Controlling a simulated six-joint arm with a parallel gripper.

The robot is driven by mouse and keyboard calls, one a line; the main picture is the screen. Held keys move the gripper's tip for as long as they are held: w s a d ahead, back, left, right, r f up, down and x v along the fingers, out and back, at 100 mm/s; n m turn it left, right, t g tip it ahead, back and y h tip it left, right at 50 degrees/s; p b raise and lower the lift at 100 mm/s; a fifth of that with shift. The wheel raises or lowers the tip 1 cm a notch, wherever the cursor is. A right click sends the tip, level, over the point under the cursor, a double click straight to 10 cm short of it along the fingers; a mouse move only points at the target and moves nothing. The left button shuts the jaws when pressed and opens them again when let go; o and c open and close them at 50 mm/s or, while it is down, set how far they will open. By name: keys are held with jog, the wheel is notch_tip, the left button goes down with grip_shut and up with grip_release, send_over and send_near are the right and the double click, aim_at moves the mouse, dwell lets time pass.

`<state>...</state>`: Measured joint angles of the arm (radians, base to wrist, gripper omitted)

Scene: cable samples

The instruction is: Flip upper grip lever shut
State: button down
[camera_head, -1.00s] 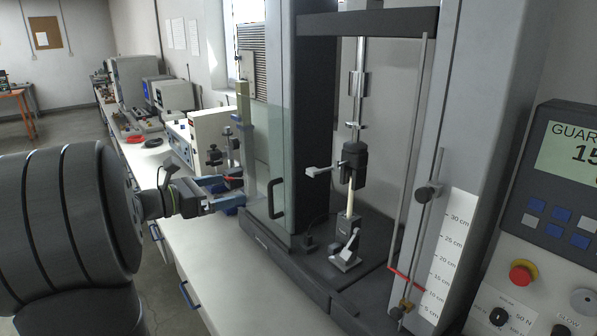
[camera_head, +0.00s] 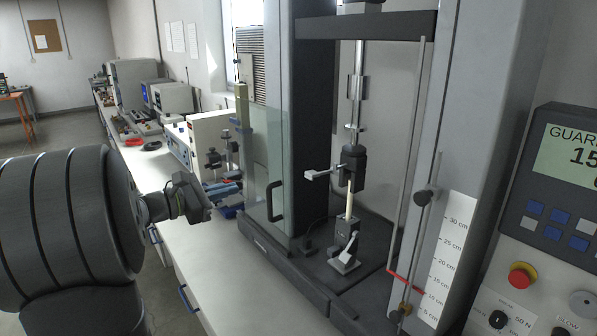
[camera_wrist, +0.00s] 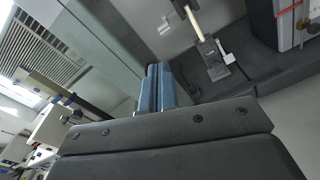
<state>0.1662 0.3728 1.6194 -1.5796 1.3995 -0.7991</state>
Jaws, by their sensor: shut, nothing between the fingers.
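The upper grip (camera_head: 353,165) is a dark block hanging from the machine's metal rod. Its pale lever (camera_head: 318,174) sticks out to the left, roughly level. A cream cable sample (camera_head: 350,203) runs from it down to the lower grip (camera_head: 343,236), whose metal lever (camera_head: 350,246) is tilted. In the wrist view, the upper grip's lever (camera_wrist: 165,27) shows near the top, beside the sample. My gripper's blue-grey fingers (camera_wrist: 158,70) are together and empty, apart from both grips. In the head view my gripper is left of the machine, its fingers hard to make out.
A clear guard panel with a black handle (camera_head: 275,200) stands at the machine's left. The bench (camera_head: 190,255) is bare in front, with blue-based fixtures (camera_head: 226,190) behind. A thin rod with a red marker and the control panel (camera_head: 560,190) are on the right.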

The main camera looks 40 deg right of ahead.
jog(key=d+m+h, duration=0.1)
jog(key=d+m, duration=0.6)
jog(key=m, duration=0.9)
jog(key=d+m+h, duration=0.2)
jog(key=d+m, duration=0.4)
jog(key=m, duration=0.9)
jog(key=shift+d+m, duration=0.35)
jog(key=shift+m, duration=0.05)
jog(key=shift+r, duration=0.1)
